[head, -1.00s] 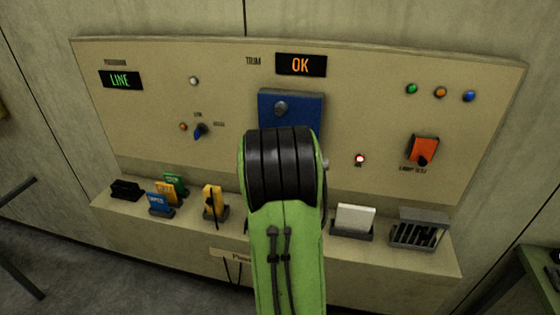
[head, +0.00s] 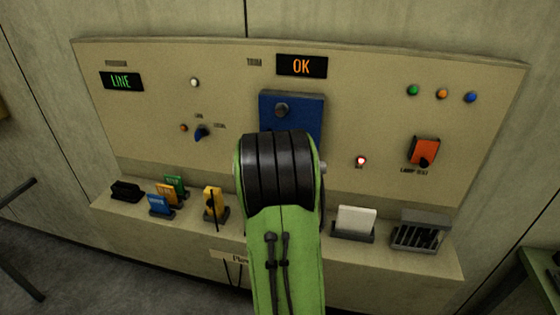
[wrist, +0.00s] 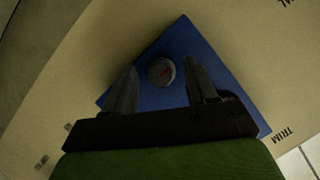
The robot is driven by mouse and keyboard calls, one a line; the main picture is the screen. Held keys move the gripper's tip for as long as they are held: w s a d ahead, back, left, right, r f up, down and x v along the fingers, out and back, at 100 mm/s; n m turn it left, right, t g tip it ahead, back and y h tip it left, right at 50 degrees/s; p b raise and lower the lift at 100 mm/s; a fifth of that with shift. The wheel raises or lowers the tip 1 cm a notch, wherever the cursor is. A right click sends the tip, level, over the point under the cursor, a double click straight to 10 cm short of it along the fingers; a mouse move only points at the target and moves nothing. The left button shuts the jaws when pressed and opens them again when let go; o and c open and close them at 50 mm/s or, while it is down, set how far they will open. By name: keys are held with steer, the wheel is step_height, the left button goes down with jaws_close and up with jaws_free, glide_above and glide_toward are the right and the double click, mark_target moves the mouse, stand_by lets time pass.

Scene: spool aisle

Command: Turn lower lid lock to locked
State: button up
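The blue lid (head: 312,106) is on the panel in the head view, with a round grey lock (head: 281,110) on its upper part. My arm hides the lid's lower part and my gripper there. In the wrist view, the blue lid (wrist: 205,55) appears turned, with a round grey lock bearing a red mark (wrist: 162,72); by the TRIM lettering, this looks like the lower lock. My gripper (wrist: 159,67) is open, with one finger on each side of this lock. Gaps show beside both fingers; depth is hard to judge.
An orange switch (head: 424,150) and a lit red lamp (head: 361,161) are right of the lid. Several coloured blocks, a yellow holder (head: 213,201) and a dark slotted rack (head: 420,233) stand on the ledge.

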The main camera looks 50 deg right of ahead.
steer(key=shift+r, duration=0.1)
steer(key=b+v, duration=0.1)
steer(key=v, duration=1.4)
steer(key=shift+s+a+b, duration=0.25)
steer(key=shift+a+b, duration=0.05)
steer(key=w+a+f+n+y, duration=0.15)
steer(key=a+n+y, duration=0.4)
steer(key=a, duration=0.55)
steer(key=s+a+n+g+y, duration=0.1)
steer(key=s+a+n+y, duration=0.2)
steer(key=a+n, duration=0.3)
steer(key=s+a+f+n+g+y, duration=0.1)
steer(key=s+a+n+y, duration=0.2)
steer(key=s+a+n, duration=0.3)
steer(key=a, duration=0.5)
steer(key=shift+s+a+f+g, duration=0.2)
steer(key=shift+f+g, duration=0.05)
steer(key=shift+g, duration=0.15)
steer(key=shift+n, duration=0.25)
